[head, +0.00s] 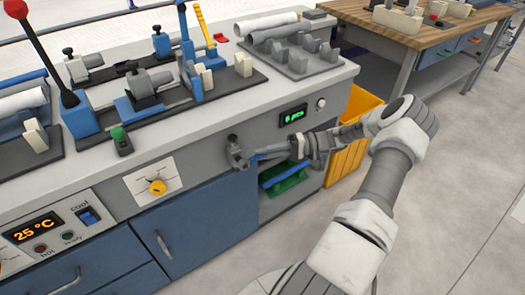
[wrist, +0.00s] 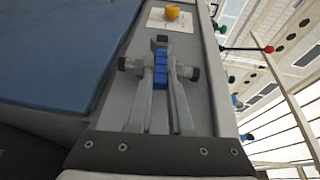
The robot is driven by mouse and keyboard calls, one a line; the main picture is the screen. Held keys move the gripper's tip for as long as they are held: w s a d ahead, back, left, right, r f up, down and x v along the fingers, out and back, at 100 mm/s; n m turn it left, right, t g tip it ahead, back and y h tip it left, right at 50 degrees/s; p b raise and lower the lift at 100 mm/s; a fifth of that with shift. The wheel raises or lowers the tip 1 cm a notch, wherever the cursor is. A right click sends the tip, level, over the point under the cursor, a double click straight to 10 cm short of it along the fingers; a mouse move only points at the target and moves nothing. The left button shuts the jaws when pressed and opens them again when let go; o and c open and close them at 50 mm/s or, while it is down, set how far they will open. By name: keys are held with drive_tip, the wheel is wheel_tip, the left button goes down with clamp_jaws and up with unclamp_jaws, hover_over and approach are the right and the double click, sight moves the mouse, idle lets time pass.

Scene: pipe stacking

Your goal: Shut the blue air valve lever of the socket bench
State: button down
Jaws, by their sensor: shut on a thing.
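The air valve (head: 237,153) is a grey fitting on the front face of the socket bench (head: 215,150), above the blue cabinet door. In the wrist view the valve (wrist: 160,41) is ahead of my gripper (wrist: 162,72). Its blue lever (wrist: 161,77) lies lengthwise between the two fingers, and the gripper is shut on it. In the head view my gripper (head: 267,155) reaches in from the right, close to the valve, and mostly covers the lever. The lever runs from the valve to the right there.
An open shelf with a green and a blue item (head: 285,176) is below my gripper. A yellow bin (head: 352,135) stands at the bench's right end. A yellow knob (head: 157,187) is left of the valve. The floor on the right is clear.

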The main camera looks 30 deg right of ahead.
drive_tip(key=shift+f+y, duration=0.4)
drive_tip(key=shift+a+b, duration=0.1)
drive_tip(key=shift+b, duration=0.2)
drive_tip(key=c, duration=0.8)
unclamp_jaws()
drive_tip(key=v, duration=1.7)
drive_tip(key=shift+s+d+f+p, duration=0.15)
drive_tip(key=shift+d+p, duration=0.1)
drive_tip(key=shift+p, duration=0.15)
